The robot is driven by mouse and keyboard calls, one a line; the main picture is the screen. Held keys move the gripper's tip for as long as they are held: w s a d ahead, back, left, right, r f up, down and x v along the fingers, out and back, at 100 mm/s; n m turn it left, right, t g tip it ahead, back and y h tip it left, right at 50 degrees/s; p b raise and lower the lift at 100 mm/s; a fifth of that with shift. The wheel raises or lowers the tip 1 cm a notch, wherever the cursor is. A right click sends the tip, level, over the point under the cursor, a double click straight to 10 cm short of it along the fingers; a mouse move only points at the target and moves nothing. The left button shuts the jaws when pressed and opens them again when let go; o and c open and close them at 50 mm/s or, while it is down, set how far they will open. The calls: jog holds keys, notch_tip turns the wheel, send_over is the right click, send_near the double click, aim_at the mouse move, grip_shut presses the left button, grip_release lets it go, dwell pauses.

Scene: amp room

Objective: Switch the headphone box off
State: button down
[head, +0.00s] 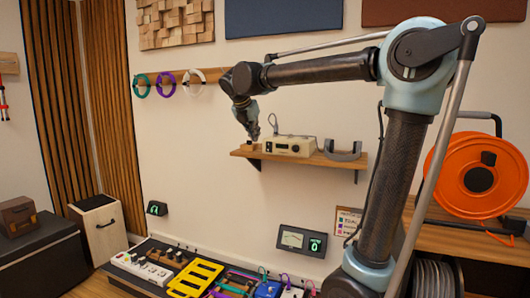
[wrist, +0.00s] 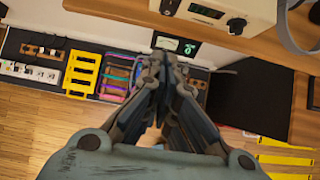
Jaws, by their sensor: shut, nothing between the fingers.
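The headphone box, a cream box (head: 290,147) with a dark display and knobs on its front, sits on the wooden wall shelf. The switch's position cannot be told. My gripper (head: 254,136) is at the left end of the shelf, left of the box and close to a small wooden block. In the wrist view my gripper (wrist: 165,58) has its fingers together and empty, below the box front.
The shelf (head: 322,159) also carries a grey curved object (head: 343,150) right of the box. A pedal board (head: 150,268) with a yellow rack (head: 194,280) lies below. An orange cable reel (head: 452,180) stands at the right. Coloured rings hang on the wall.

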aim_at(269, 147)
dwell(0.3)
jog(key=x, duration=0.4)
jog(key=w+r+x, duration=0.1)
jog(key=x, duration=0.7)
jog(key=shift+w+d, duration=0.3)
jog(key=shift+d, duration=0.05)
jog(key=shift+w+d, duration=0.15)
jog(key=shift+w, duration=0.3)
jog(key=shift+d, duration=0.15)
